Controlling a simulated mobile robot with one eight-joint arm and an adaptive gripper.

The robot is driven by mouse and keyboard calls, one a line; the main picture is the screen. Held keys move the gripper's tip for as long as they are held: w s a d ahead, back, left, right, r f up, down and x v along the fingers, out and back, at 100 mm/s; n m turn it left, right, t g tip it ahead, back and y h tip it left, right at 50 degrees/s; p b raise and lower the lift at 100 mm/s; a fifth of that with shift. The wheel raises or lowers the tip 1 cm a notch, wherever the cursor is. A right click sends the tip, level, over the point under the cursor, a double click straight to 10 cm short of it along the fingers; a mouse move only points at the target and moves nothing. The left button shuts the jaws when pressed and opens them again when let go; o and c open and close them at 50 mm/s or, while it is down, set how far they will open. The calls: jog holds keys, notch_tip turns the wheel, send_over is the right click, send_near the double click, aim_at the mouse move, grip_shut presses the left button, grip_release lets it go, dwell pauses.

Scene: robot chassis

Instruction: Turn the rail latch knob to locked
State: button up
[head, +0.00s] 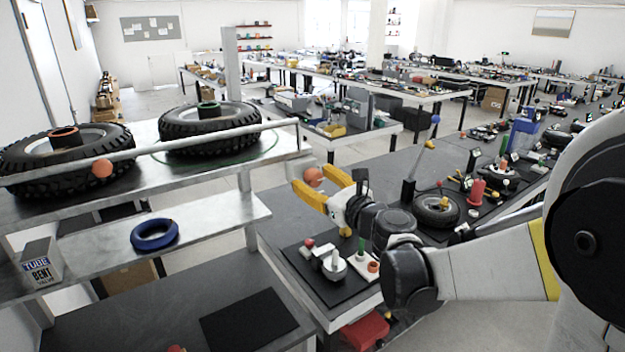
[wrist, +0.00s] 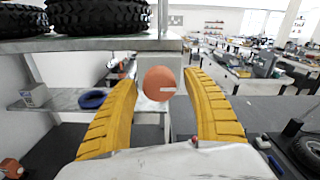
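An orange round knob (head: 313,177) sits on a grey block at the right end of the shelf rail. In the wrist view the knob (wrist: 157,82) faces me, with a short white mark lying about level on its right half. My gripper (head: 310,180) has its yellow fingers spread, one on each side of the knob. In the wrist view my gripper (wrist: 163,85) shows clear gaps between both fingers and the knob. A second orange ball (head: 102,168) is on the rail (head: 210,142) farther left.
Two tyres (head: 210,128) stand on the upper shelf behind the rail. A blue ring (head: 154,235) and a box (head: 41,263) are on the lower shelf. A bench with a black mat (head: 336,290) and small parts lies below my gripper.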

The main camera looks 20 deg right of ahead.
jog(key=c, duration=1.1)
jog(key=shift+n, duration=0.3)
jog(key=n+b, duration=0.1)
jog(key=n, duration=0.2)
jog(key=shift+n, duration=0.4)
jog(key=n, duration=0.4)
jog(key=shift+d+r+b, duration=0.1)
jog(key=shift+b, duration=0.25)
jog(key=shift+c, duration=0.2)
jog(key=n, duration=0.5)
jog(key=shift+r, duration=0.1)
jog(key=shift+n+b, duration=0.4)
jog(key=shift+n, duration=1.8)
jog(key=shift+r, duration=0.1)
